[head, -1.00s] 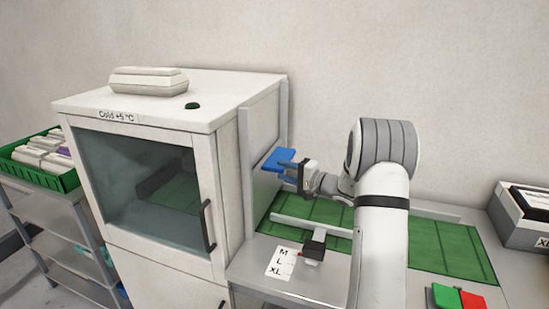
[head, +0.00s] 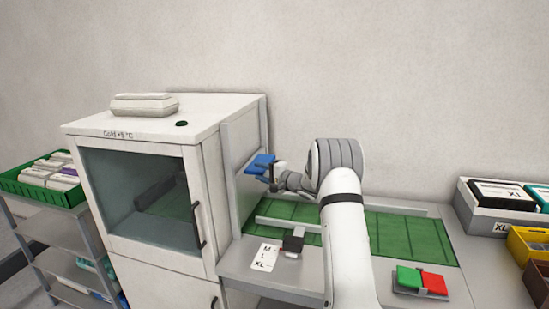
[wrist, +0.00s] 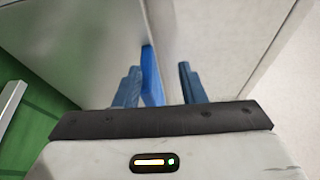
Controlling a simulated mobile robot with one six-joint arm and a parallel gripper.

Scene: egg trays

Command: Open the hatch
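The hatch is a grey panel (head: 241,148) set upright between rails on the right side of the white cold cabinet. Its blue handle (head: 259,163) sticks out from it. The panel looks lowered, down to about the green belt. My gripper (head: 271,177) is at the handle. In the wrist view my gripper (wrist: 158,70) is open, its two blue-grey fingers apart. The blue handle (wrist: 151,75) shows between them, close to the left finger, with a gap to the right finger. I cannot tell whether the left finger touches it.
The white cabinet (head: 140,238) carries a closed egg carton (head: 144,105) on top. A green belt (head: 392,232) runs right from the hatch. A size card (head: 265,256) and green and red buttons (head: 421,281) are at its front. Bins (head: 530,247) stand at the right.

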